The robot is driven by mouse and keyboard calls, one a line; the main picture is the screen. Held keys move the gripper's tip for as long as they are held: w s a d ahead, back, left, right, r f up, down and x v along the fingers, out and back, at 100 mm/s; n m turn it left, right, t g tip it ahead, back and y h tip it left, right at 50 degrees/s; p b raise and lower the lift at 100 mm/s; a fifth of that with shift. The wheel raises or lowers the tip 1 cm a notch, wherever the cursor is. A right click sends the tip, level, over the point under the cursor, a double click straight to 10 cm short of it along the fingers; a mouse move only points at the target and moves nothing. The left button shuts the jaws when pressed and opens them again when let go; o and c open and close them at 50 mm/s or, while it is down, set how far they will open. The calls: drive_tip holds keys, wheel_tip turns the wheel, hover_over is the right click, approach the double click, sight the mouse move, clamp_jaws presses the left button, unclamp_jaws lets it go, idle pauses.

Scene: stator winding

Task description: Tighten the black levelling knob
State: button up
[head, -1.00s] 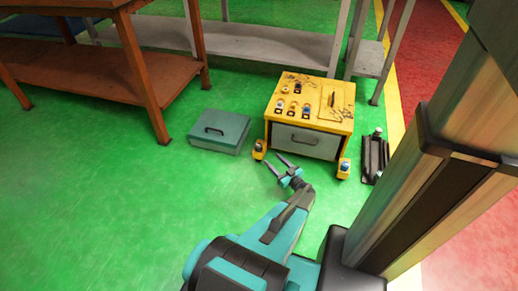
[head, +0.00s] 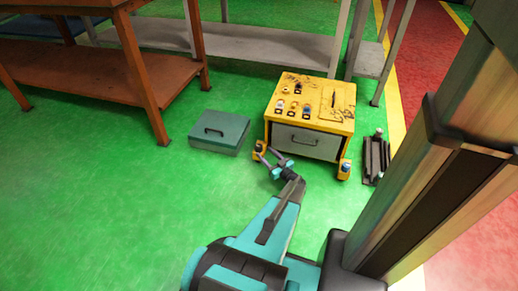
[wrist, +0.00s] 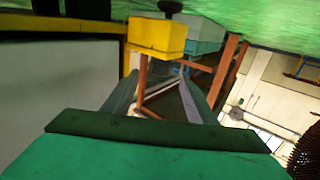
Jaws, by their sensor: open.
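The black levelling knob (wrist: 170,6) shows at the top edge of the wrist view, partly cut off. That view is upside down, so the knob sits on the floor side of a yellow foot block (wrist: 157,37). In the head view this is the left front foot (head: 259,148) of the yellow cabinet (head: 328,90); I cannot make out the knob there. My gripper (head: 264,154) is open and empty, its fingers pointing at that foot. In the wrist view, the foot appears beyond and between the fingers (wrist: 158,78). I cannot tell whether they touch it.
A teal case (head: 219,131) lies on the green floor left of the cabinet. A dark metal stand (head: 376,158) is to its right. An orange table (head: 100,70) stands at the left and a grey shelf (head: 245,45) behind. The floor at front left is clear.

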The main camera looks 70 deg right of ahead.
sight(261, 149)
drive_tip(key=shift+b+x, duration=1)
drive_tip(key=shift+x, duration=2.5)
drive_tip(key=shift+r, duration=0.1)
drive_tip(key=shift+s+d, duration=0.1)
drive_tip(key=c, duration=1.1)
